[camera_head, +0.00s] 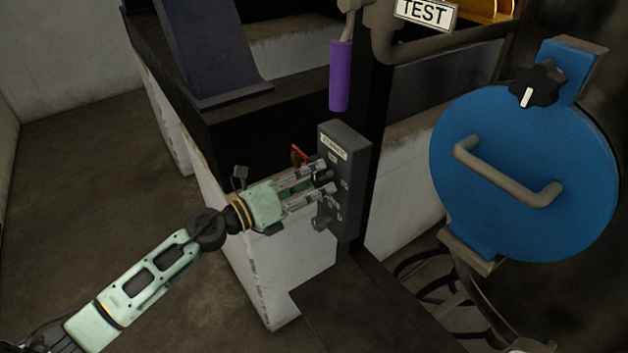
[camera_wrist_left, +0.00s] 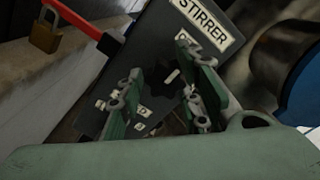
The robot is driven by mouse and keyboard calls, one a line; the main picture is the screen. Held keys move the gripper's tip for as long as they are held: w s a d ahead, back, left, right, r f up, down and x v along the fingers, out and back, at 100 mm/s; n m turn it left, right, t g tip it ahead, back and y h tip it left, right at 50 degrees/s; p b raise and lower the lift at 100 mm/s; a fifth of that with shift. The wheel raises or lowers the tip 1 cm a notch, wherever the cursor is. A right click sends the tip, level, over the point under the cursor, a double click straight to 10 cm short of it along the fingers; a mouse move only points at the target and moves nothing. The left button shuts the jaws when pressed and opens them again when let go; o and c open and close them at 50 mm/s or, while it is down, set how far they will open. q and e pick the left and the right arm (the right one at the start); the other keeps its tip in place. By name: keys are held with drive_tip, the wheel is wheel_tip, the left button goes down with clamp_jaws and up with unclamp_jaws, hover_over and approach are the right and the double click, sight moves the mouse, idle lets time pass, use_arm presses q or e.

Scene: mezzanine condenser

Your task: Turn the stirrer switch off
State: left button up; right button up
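The grey switch box (camera_head: 343,165) with a "STIRRER" label stands on a dark post in the head view. It also shows tilted in the left wrist view (camera_wrist_left: 217,38). Its black star-shaped knob (camera_wrist_left: 168,84) with a white pointer mark shows in the left wrist view. In the head view my gripper mostly hides the knob. My left gripper (camera_head: 327,178) is at the box's front, its fingers apart on either side of the knob. I cannot tell whether the fingertips touch the knob. My right gripper is in neither view.
A red lever (camera_head: 299,153) is beside the box; a brass padlock (camera_wrist_left: 45,35) shows near it. A purple grip (camera_head: 339,76) hangs above. A blue round cover (camera_head: 565,140) with a bar handle and another black knob (camera_head: 537,84) is at right. Floor (camera_head: 80,190) at left is clear.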

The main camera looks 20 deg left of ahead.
use_arm(q)
drive_tip(key=shift+o, duration=1)
drive_tip(key=shift+a, duration=0.2)
drive_tip(key=v, duration=1.2)
